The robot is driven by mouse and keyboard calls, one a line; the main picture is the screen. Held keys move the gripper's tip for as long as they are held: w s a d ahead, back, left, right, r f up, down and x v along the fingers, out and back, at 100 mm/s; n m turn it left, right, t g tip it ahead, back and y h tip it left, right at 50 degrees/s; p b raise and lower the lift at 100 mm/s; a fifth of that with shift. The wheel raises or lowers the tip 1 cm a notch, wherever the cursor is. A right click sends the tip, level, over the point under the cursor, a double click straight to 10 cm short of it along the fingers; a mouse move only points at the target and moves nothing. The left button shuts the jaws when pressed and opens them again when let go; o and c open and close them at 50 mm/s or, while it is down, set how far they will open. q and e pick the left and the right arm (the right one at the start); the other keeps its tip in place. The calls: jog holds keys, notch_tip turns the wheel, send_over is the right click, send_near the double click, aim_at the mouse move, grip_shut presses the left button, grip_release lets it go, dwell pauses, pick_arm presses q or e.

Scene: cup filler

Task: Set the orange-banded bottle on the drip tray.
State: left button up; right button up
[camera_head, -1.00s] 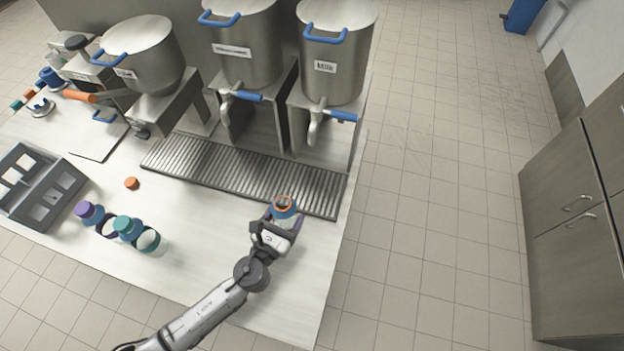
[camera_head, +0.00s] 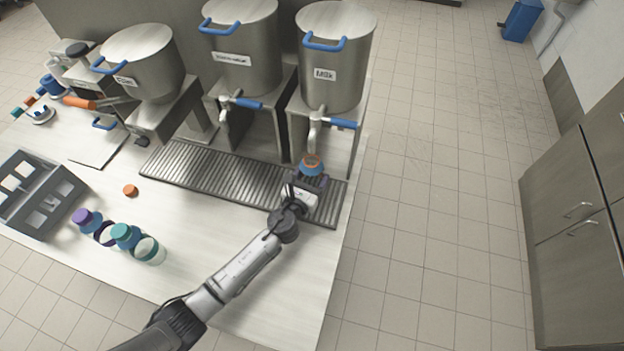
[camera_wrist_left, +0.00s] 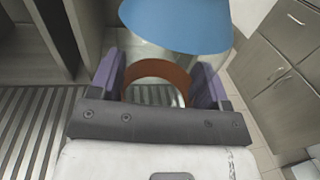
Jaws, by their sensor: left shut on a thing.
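My right gripper is not in view.
The Milk urn (camera_head: 335,60) with its blue-handled tap stands just behind the bottle. The counter's front right is clear.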

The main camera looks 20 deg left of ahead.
pick_arm(q)
jog(key=shift+w+f+b, duration=0.25)
jog(key=shift+f+b, duration=0.2)
jog(key=shift+f, duration=0.15)
jog(key=shift+s+f, duration=0.2)
jog(key=shift+s, duration=0.05)
jog(key=shift+w, duration=0.1)
jog(key=shift+f, duration=0.1)
jog(key=o, duration=1)
jog(key=shift+r, duration=0.25)
jog(key=s, duration=0.8)
jog(key=s+a, duration=0.1)
jog(key=s, duration=0.3)
jog(key=shift+f+p, duration=0.1)
jog(key=shift+p, duration=0.3)
